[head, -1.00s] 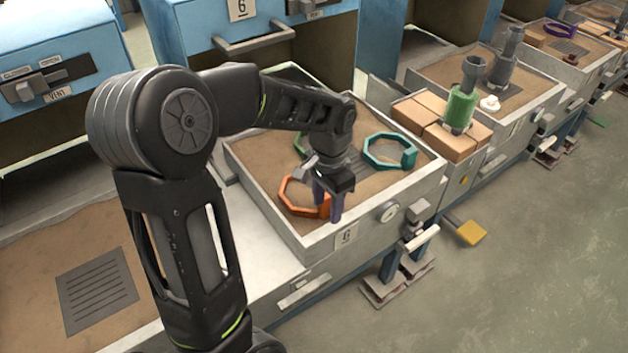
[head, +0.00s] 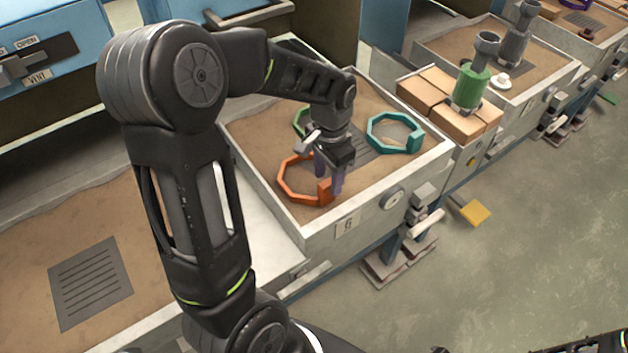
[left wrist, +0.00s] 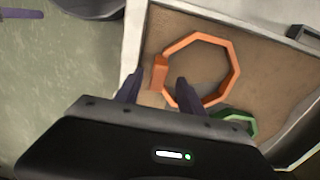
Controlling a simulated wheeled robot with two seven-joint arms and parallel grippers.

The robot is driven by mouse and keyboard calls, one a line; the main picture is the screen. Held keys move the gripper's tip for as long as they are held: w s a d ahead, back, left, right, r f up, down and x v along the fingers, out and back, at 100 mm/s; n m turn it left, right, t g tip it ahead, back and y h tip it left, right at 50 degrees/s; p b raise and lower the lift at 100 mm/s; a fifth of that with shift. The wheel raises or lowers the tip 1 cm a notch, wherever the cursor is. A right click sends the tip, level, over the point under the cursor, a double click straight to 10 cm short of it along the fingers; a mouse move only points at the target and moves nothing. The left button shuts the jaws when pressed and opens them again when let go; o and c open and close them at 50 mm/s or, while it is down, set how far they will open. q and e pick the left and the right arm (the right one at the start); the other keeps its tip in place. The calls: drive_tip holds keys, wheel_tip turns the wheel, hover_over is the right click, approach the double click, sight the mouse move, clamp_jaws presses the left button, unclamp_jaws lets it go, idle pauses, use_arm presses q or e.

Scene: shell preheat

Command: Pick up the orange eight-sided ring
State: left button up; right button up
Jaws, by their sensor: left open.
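The orange eight-sided ring (head: 283,182) lies on the sand in the tray at the near left, with a thick upright block on its right side. In the left wrist view the ring (left wrist: 233,68) shows almost whole, its block at the left near the tray wall. My left gripper (head: 329,180) points down at the block side of the ring, open and empty. In the left wrist view the fingers of the left gripper (left wrist: 157,80) appear on either side of the block; I cannot tell whether they touch it. My right gripper is out of view.
A teal ring (head: 373,133) lies to the right in the same tray (head: 428,158). A green ring (head: 299,121) is partly hidden behind my left arm. Tan bricks (head: 440,112) with a green cylinder (head: 470,88) stand beyond the tray's right wall.

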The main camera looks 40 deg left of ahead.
sight(327, 192)
use_arm(q)
drive_tip(key=shift+f, duration=0.2)
wheel_tip(327, 192, down, 5)
drive_tip(key=shift+s, duration=0.15)
idle(0.3)
drive_tip(key=shift+d, duration=0.1)
drive_tip(key=shift+c, duration=0.4)
clamp_jaws()
idle(1.2)
